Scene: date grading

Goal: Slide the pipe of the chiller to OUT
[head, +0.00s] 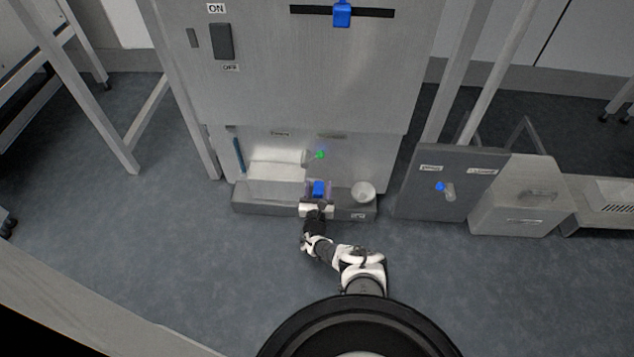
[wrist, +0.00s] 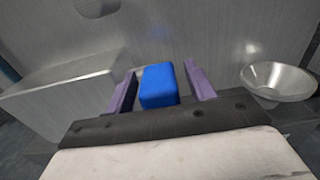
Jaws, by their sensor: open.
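The chiller appears to be the tall grey cabinet (head: 290,85), with a low grey base ledge (head: 265,205) at its foot. I cannot tell for sure which part is its pipe. A small label on the ledge front is too small to read surely.
A round metal bowl (head: 363,191) sits close right of my gripper, also in the wrist view (wrist: 277,80). A metal box shape (wrist: 65,88) is close on the left. Higher up are a blue slider (head: 342,13) and a dark switch (head: 222,41). A dark panel (head: 447,185) stands right.

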